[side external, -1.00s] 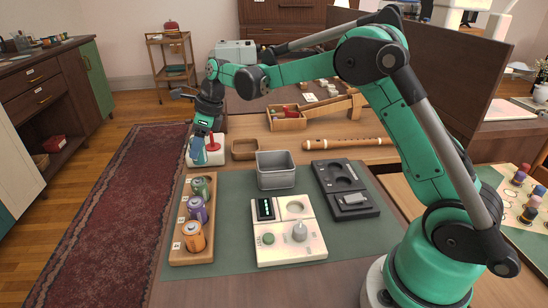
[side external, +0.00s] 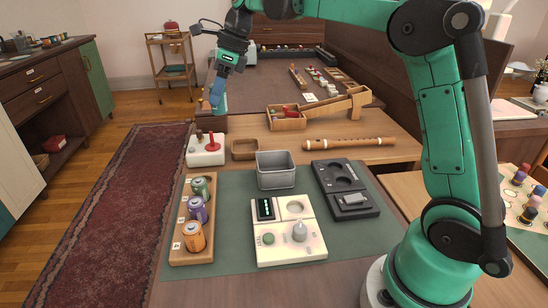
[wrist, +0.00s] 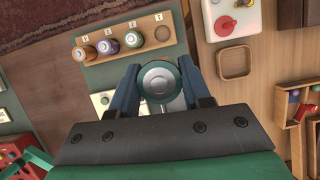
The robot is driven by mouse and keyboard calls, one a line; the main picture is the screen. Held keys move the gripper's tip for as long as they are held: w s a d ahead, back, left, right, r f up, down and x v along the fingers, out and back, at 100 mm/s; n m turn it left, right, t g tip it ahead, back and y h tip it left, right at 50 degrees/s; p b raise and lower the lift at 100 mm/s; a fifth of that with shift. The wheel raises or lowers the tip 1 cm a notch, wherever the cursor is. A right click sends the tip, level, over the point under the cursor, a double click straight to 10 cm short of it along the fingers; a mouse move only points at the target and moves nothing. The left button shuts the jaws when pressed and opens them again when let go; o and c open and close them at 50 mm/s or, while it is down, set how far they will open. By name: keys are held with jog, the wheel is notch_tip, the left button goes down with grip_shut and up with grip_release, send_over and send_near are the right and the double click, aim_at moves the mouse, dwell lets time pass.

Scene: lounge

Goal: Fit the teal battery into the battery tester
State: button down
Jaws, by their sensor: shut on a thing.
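My gripper (side external: 218,90) is shut on the teal battery (side external: 218,101), held upright or nearly so in the air above the far left of the table. In the wrist view the teal battery (wrist: 158,80) shows its round metal end between the two fingers of my gripper (wrist: 160,85). The cream unit with a dark display, a round recess, a green button and a grey knob looks like the battery tester (side external: 315,244). It lies on the green mat, well to the lower right of my gripper. Its round recess appears empty.
A wooden rack (side external: 177,252) holds orange, purple and green batteries; its end hole is empty in the wrist view (wrist: 163,33). A white box with a red lever (side external: 204,158), wooden tray (side external: 244,157), grey bin (side external: 276,180) and dark unit (side external: 364,209) stand nearby.

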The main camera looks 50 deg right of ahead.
jog(key=s+d+f, duration=0.1)
jog(key=s+f, duration=0.4)
jog(key=s, duration=0.4)
jog(key=s+d+f, duration=0.1)
jog(key=s+f, duration=0.4)
jog(key=s, duration=0.4)
jog(key=shift+w+f, duration=0.15)
jog(key=shift+f, duration=2.95)
jog(key=shift+f, duration=0.9)
jog(key=shift+c, duration=1.6)
grip_release()
jog(key=v, duration=0.7)
jog(key=shift+r, duration=0.2)
